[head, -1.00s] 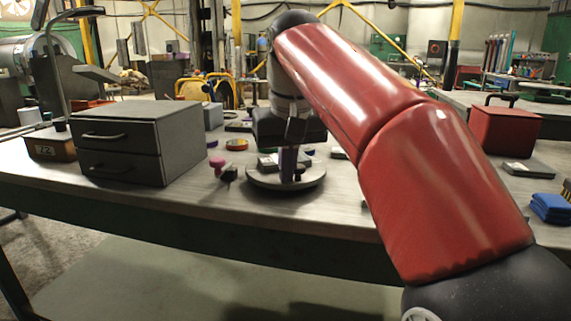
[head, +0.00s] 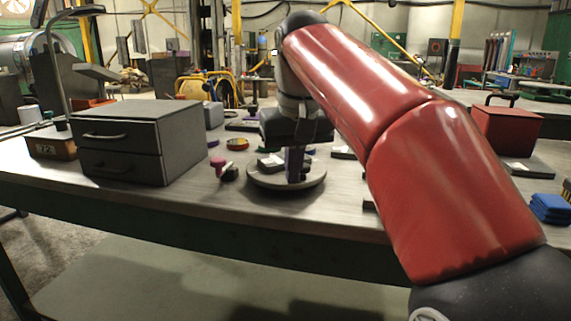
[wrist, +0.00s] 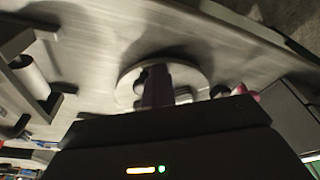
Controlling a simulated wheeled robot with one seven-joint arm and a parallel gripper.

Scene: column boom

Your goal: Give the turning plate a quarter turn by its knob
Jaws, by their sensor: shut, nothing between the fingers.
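The turning plate (head: 262,181) is a pale grey disc on the bench, right of the drawer unit. My gripper (head: 294,179) is over the right half of the plate, pointing down with its purple-grey fingers shut and empty. The fingers also show in the wrist view (wrist: 158,88), in front of the plate (wrist: 197,72). A small dark shape, perhaps the knob (wrist: 141,79), shows beside the fingers there. In the head view the knob is hidden or cannot be made out, and contact cannot be told.
A grey drawer unit (head: 140,142) stands left. A pink-topped piece (head: 217,163) stands just left of the plate. A red box (head: 506,131) and blue stack (head: 551,208) are right. The front bench strip is clear.

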